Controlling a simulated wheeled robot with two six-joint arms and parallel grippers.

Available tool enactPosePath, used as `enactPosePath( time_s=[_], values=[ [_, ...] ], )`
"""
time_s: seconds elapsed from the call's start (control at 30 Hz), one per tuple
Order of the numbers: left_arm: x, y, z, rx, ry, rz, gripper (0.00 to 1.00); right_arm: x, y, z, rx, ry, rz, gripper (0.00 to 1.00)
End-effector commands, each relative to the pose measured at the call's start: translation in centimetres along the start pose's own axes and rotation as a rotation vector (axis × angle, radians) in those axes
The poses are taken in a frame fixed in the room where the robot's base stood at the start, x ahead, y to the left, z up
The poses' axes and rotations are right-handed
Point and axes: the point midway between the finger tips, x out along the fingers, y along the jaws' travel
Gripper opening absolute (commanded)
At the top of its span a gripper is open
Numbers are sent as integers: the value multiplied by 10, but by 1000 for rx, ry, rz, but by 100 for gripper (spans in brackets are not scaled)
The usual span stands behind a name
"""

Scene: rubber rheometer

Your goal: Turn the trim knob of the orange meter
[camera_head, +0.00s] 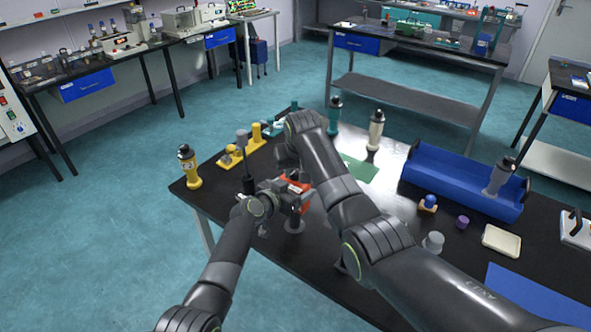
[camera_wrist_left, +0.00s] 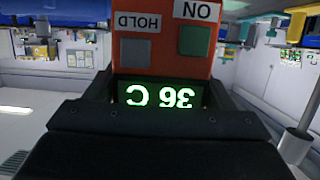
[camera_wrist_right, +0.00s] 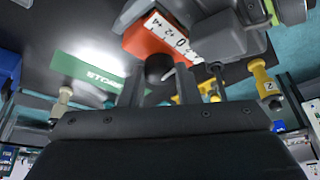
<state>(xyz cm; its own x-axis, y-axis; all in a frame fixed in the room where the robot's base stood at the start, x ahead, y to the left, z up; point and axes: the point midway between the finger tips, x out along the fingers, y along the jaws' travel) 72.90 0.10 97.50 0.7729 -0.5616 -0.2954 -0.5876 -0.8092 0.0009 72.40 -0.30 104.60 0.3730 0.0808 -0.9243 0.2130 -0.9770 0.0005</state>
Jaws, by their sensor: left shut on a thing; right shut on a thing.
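The orange meter (camera_head: 304,184) is held above the dark table by my left gripper (camera_head: 287,190). In the left wrist view the meter (camera_wrist_left: 160,66) sits between the fingers, with its display (camera_wrist_left: 160,97) reading "36 C" upside down and HOLD and ON buttons above. In the right wrist view the meter (camera_wrist_right: 150,42) shows a white scale (camera_wrist_right: 178,37) marked 0, +2, +4. The dark round trim knob (camera_wrist_right: 157,67) is beside the scale, between the fingertips of my right gripper (camera_wrist_right: 160,75), which is shut on it. In the head view my right forearm hides this gripper.
On the table (camera_head: 400,187) stand a yellow-bodied bottle (camera_head: 190,170), yellow pieces (camera_head: 257,135), a white bottle (camera_head: 375,132) and a teal one (camera_head: 334,117). A green mat (camera_head: 360,168) lies behind my right arm. A blue tray (camera_head: 465,190) and several small items are at the right.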

Motion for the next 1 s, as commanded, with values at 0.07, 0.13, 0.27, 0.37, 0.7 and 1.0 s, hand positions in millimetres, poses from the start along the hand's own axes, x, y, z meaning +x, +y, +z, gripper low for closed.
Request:
enactPosePath(
  time_s=[0.07, 0.13, 0.27, 0.37, 0.7, 1.0],
  values=[
    [0, 0, 0, 1, -1, 0, 48, 0, 2, 0, -33, 0, -14, 7],
    [0, 0, 0, 1, -1, 0, 48, 0, 2, 0, -74, 0, -31, 7],
    [0, 0, 0, 1, -1, 0, 48, 0, 4, 0, -171, 0, -70, 7],
    [0, 0, 0, 1, -1, 0, 48, 1, 4, -1, -256, 0, -105, 7],
    [0, 0, 0, 1, 0, 0, 48, 1, 7, -2, -551, -1, -226, 6],
    [0, 0, 0, 1, 0, 0, 48, 1, 8, -3, -764, -2, -314, 6]
  ],
)
